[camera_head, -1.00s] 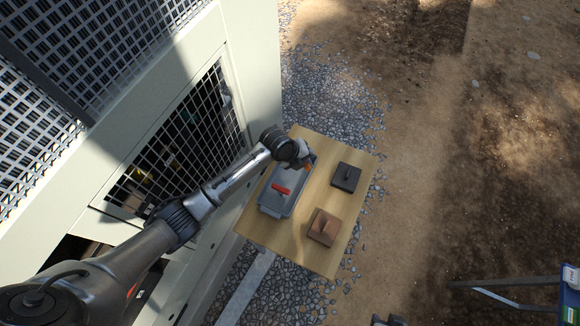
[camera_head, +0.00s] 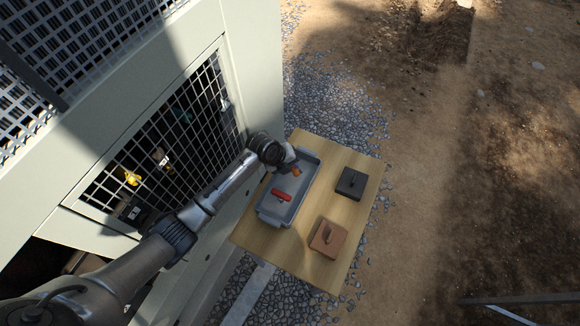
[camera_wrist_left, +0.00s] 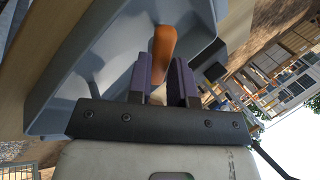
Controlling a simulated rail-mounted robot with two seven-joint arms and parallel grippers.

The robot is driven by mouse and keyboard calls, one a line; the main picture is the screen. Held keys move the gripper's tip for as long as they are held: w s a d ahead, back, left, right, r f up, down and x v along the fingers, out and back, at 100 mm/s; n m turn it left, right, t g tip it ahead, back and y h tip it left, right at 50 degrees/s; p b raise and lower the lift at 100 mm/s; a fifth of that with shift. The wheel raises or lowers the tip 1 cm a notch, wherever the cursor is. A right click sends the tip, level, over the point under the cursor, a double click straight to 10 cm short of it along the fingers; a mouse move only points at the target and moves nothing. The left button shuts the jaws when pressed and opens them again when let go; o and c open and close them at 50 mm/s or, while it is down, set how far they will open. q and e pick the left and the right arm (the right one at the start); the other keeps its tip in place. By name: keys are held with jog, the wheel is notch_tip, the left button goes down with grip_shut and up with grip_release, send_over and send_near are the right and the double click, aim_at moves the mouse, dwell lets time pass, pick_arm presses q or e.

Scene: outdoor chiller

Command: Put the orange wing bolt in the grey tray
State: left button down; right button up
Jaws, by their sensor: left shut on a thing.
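The orange wing bolt (camera_head: 296,171) is in my left gripper (camera_head: 291,167), over the far end of the grey tray (camera_head: 269,216). In the left wrist view the orange piece (camera_wrist_left: 162,52) stands out between the two purple-grey fingers (camera_wrist_left: 166,82), with the tray's grey walls (camera_wrist_left: 95,62) around it. The gripper is shut on it. I cannot tell whether the bolt touches the tray floor. My right gripper does not show.
A red piece (camera_head: 281,195) lies in the tray's middle. A black block (camera_head: 351,183) and a brown block (camera_head: 327,239) stand to the right on the wooden table (camera_head: 318,173). The chiller's mesh panel (camera_head: 190,125) rises close on the left.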

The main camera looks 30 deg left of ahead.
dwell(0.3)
pick_arm(q)
jog(key=c, duration=1)
grip_release()
jog(key=shift+f, duration=0.1)
jog(key=shift+r+p, duration=0.35)
jog(key=shift+p+v, duration=3.45)
jog(key=shift+v, duration=0.1)
